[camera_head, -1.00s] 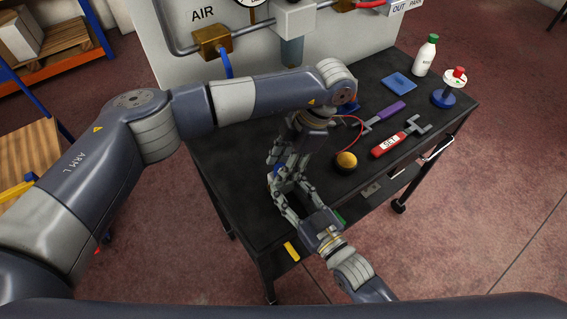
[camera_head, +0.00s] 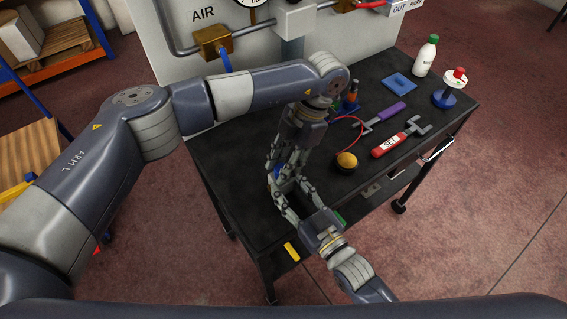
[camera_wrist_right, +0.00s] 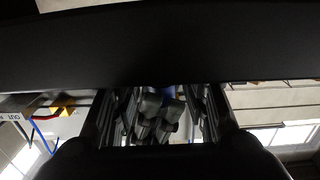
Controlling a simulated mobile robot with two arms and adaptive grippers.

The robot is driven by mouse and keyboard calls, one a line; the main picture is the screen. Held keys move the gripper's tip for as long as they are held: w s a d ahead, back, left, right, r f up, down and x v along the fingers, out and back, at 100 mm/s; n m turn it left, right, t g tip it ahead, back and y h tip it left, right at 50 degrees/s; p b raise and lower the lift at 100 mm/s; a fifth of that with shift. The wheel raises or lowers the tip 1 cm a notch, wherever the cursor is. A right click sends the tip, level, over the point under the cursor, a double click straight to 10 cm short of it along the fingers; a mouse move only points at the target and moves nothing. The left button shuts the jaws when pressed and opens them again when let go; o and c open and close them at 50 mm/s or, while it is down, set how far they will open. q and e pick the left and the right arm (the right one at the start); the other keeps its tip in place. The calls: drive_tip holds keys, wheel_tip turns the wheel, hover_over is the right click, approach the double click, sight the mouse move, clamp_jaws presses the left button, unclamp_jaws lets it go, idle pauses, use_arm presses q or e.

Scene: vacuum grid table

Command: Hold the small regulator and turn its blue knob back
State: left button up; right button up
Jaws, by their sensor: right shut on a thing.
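The small regulator is almost wholly hidden between my two grippers above the left part of the black table. A small blue patch (camera_head: 277,172), likely its knob, shows beside the fingertips, and blue also shows in the right wrist view (camera_wrist_right: 168,90). My right gripper (camera_head: 283,182) comes up from the front and is shut on the regulator. My left gripper (camera_head: 288,165) reaches down from above, its fingers around or close beside the blue patch. Whether its fingers are closed on the knob is hidden.
The black table (camera_head: 235,165) is clear at left. To the right lie a black-and-yellow round thing (camera_head: 346,161), a red SET tool (camera_head: 390,145), a purple-handled tool (camera_head: 388,114), a blue square (camera_head: 399,82), a white bottle (camera_head: 426,56) and a red-topped stand (camera_head: 455,88). The AIR panel (camera_head: 200,50) stands behind.

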use_arm(q)
drive_tip(key=shift+o, duration=0.4)
drive_tip(key=v, duration=1.2)
drive_tip(key=shift+o, duration=0.2)
drive_tip(key=shift+w, duration=0.1)
drive_tip(key=m+t+h, duration=0.2)
drive_tip(key=m+h, duration=0.2)
drive_tip(key=m, duration=1.4)
approach(281, 168)
wheel_tip(281, 168, down, 9)
drive_tip(key=shift+d+r, duration=0.1)
drive_tip(key=shift+d, duration=0.05)
drive_tip(key=c, duration=1.1)
